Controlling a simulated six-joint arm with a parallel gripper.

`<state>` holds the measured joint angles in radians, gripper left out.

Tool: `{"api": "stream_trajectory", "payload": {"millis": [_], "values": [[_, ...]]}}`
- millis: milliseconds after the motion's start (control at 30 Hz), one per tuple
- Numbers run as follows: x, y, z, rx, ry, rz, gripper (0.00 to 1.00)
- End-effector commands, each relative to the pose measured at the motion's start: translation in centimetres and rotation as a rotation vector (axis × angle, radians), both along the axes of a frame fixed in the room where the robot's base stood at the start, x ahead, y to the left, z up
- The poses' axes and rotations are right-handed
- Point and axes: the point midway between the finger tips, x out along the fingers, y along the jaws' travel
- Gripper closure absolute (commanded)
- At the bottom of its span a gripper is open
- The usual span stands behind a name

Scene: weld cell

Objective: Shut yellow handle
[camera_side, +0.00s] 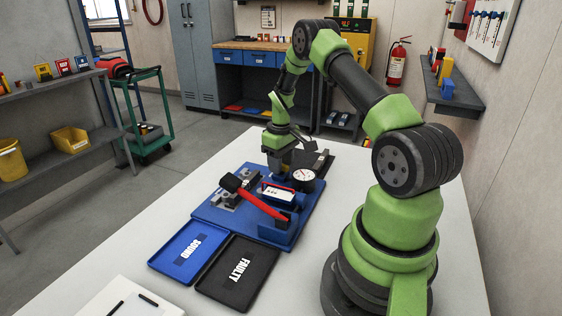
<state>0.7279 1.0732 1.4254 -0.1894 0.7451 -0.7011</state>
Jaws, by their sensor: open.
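I see no yellow handle on the work; the lever handle there is red. The red handle (262,206) slants across a blue fixture plate (216,217), with a black knob (232,182) at its upper left end.
A round dial gauge (303,175) stands close right of my gripper. A white-faced box (277,194) sits behind the handle. A blue SOUND tray (163,262) and a black FAULTY tray (222,290) lie in front. The white table (130,246) is clear at left.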

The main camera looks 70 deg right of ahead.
Motion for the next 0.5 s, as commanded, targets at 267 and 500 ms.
{"api": "stream_trajectory", "payload": {"millis": [267,500], "values": [[0.0,0.01,0.04,0.0,0.0,-0.001,0.9],[0.0,0.02,0.06,0.001,0.0,-0.004,1.0]]}}
